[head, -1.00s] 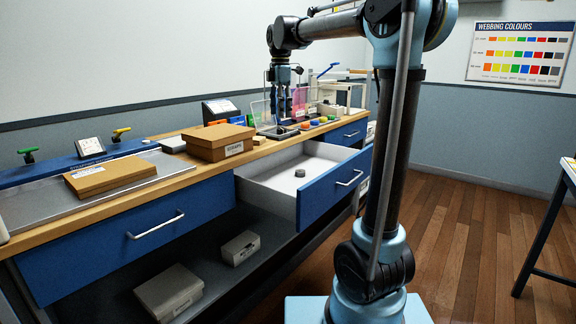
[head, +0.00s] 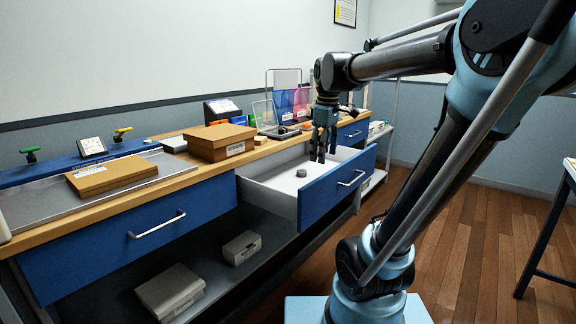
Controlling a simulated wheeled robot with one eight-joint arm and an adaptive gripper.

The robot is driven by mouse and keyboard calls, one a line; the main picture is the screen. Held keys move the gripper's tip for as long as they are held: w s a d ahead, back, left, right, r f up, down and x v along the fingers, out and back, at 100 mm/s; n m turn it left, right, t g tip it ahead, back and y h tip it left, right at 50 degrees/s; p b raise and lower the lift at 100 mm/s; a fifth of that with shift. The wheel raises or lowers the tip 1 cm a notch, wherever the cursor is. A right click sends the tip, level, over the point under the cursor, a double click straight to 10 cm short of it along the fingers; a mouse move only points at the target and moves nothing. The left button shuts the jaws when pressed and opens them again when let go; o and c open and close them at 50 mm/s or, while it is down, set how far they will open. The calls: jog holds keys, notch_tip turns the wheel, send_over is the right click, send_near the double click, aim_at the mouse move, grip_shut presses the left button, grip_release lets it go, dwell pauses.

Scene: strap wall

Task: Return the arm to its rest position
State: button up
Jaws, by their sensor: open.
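My gripper (head: 319,156) hangs pointing down from my bent arm, above the far part of an open drawer (head: 272,188). Its dark fingers look apart, with nothing seen between them. A small dark grey round piece (head: 301,173) lies on the white drawer floor, to the left of and below my gripper. My gripper appears apart from the drawer's blue front (head: 338,187), though its exact height is hard to judge.
A wooden-topped bench (head: 120,198) runs along the wall, carrying cardboard boxes (head: 219,142), a clear stand and coloured panels (head: 291,101). Grey boxes (head: 170,291) lie on the shelf below. A table edge (head: 568,170) is at right. Wooden floor (head: 470,225) is clear between.

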jog(key=s+d+f+m, duration=0.4)
jog(key=s+f, duration=0.4)
jog(key=f, duration=0.2)
jog(key=s+d+f+m+t, duration=0.1)
jog(key=s+d+f+m, duration=0.2)
jog(key=s+f+m, duration=0.4)
notch_tip(320, 180, down, 4)
jog(key=shift+s+d+r, duration=0.1)
jog(key=shift+s+d, duration=0.25)
jog(key=shift+s, duration=0.6)
